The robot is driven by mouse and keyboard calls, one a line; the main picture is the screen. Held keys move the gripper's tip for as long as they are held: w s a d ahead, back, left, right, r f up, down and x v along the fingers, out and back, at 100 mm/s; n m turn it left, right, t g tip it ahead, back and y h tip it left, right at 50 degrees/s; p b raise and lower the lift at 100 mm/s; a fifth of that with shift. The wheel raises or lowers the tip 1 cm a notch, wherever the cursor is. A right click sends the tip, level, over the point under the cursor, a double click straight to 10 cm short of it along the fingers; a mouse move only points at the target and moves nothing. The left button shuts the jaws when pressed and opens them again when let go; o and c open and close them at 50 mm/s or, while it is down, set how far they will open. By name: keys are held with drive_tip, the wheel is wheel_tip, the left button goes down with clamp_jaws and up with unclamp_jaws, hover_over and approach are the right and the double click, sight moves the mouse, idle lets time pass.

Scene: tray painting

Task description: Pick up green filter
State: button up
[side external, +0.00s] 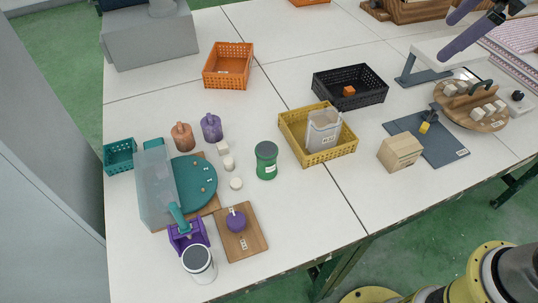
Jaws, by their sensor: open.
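A green cylinder (266,162) with a dark top and a white label stands upright near the middle of the table. It is the thing that best matches the green filter. My gripper (449,36) is at the upper right, with two purple fingers spread apart. It is open and empty, far to the right of the green cylinder and above the table. Nothing covers the cylinder.
A yellow basket (345,151) holding a white container is just right of the cylinder. A black basket (376,97) and wooden box (400,153) lie farther right. A teal round tray (194,184) and purple bottle (211,128) are left. Table below the cylinder is clear.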

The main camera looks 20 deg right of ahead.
drive_tip(key=w+a+f+n+g, duration=0.1)
drive_tip(key=w+a+f+n, duration=0.1)
drive_tip(key=w+a, duration=0.35)
drive_tip(key=n+g, duration=0.4)
drive_tip(key=n, duration=0.1)
hover_over(267, 147)
drive_tip(key=shift+h, duration=0.4)
wheel_tip(267, 147, down, 26)
drive_tip(key=shift+f, duration=0.25)
wheel_tip(267, 147, down, 7)
drive_tip(key=shift+r, duration=0.1)
drive_tip(key=shift+s+a+f, duration=0.1)
drive_tip(key=shift+f, duration=1.5)
drive_tip(key=shift+s+a+f, duration=0.1)
drive_tip(key=shift+f, duration=1.45)
drive_tip(key=c, duration=1.5)
drive_tip(key=shift+r, duration=0.1)
